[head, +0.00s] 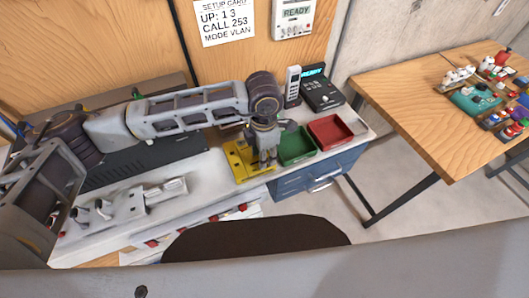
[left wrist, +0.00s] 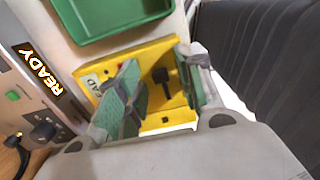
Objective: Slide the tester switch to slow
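A yellow fixture (head: 238,160) sits on the white bench, and it also shows in the left wrist view (left wrist: 150,60). In the left wrist view a black knob on a thin stem (left wrist: 160,76) stands up from it, with a partly hidden label ending in "AD" beside it. I cannot tell whether this knob is the tester switch; no "slow" marking is readable. My left gripper (head: 266,160) is over the fixture. Its two green-padded fingers (left wrist: 160,95) are apart, on either side of the knob as seen, with nothing held. My right gripper is not in view.
A green tray (head: 297,145) and a red tray (head: 330,132) sit right of the fixture. A black device (head: 322,95) with a lit display stands behind them. A wooden table (head: 420,100) stands at right.

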